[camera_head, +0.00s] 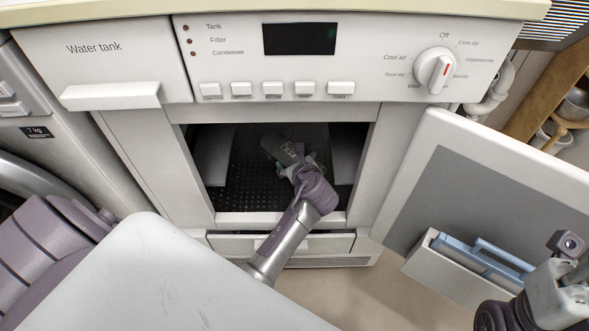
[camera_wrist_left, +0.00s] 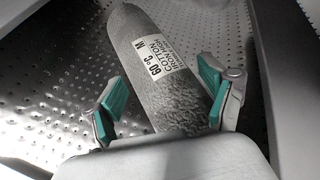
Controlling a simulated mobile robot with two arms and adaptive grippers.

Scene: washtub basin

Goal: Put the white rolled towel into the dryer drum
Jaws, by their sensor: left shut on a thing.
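The dryer drum (camera_head: 245,185) is the dark opening with a perforated metal wall, in the middle of the head view. My left gripper (camera_head: 292,163) is inside it, its arm reaching in from below. It is shut on a rolled towel (camera_head: 272,146), which looks grey in this shade. In the left wrist view the roll (camera_wrist_left: 150,50) lies lengthwise between the two teal-padded fingers (camera_wrist_left: 165,88), its white care label facing up. Perforated metal surrounds the roll. I cannot tell whether the roll rests on the drum's surface. My right gripper's fingers are not visible.
The dryer door (camera_head: 455,180) stands open to the right, with a holder and a blue item (camera_head: 480,258) at its lower part. The control panel (camera_head: 370,70) is above the opening. Part of another white appliance (camera_head: 50,130) is at the left.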

